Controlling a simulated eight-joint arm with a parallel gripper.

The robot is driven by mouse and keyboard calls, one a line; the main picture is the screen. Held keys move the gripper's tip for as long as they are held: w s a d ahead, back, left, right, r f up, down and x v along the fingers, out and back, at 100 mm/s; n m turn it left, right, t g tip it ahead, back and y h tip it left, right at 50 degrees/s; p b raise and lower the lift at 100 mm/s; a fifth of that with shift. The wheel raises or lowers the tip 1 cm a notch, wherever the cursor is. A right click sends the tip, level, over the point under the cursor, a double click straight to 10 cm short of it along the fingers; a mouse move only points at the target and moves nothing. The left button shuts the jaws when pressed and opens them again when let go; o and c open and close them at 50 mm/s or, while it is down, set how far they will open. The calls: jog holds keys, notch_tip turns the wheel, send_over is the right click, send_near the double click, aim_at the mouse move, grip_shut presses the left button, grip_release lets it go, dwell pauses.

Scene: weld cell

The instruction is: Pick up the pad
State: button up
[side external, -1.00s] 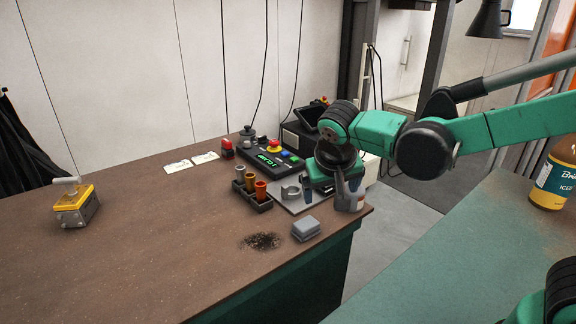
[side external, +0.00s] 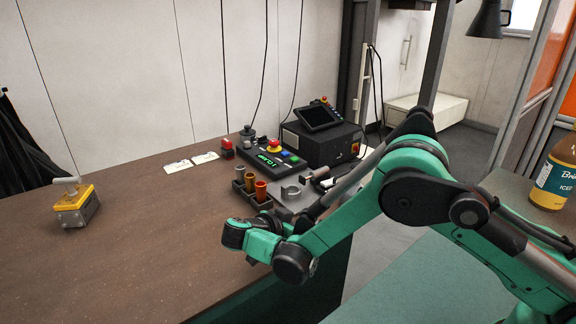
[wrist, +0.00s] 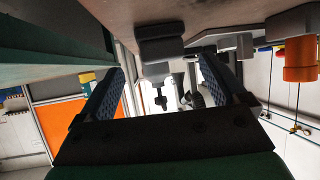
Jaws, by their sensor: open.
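The pad (wrist: 160,44) looks like a grey layered block on the brown tabletop. The wrist view shows it roughly upside down, beyond and between my gripper's fingers. My gripper (wrist: 163,88) is open, with one ridged finger on each side and nothing between them. The pad is apart from both fingers. In the side view my arm's green and black wrist end is low over the table's front right corner. It hides the pad there, and I cannot make out the fingertips in that view.
A tray of cups (side external: 252,192) stands behind my wrist, with a control box (side external: 270,162) and a screen unit (side external: 322,138) farther back. A yellow clamp-like block (side external: 75,207) sits far left. The table's left middle is clear. A bottle (side external: 553,175) stands at right.

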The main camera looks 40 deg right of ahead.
jog(key=shift+x, duration=1.15)
grip_shut()
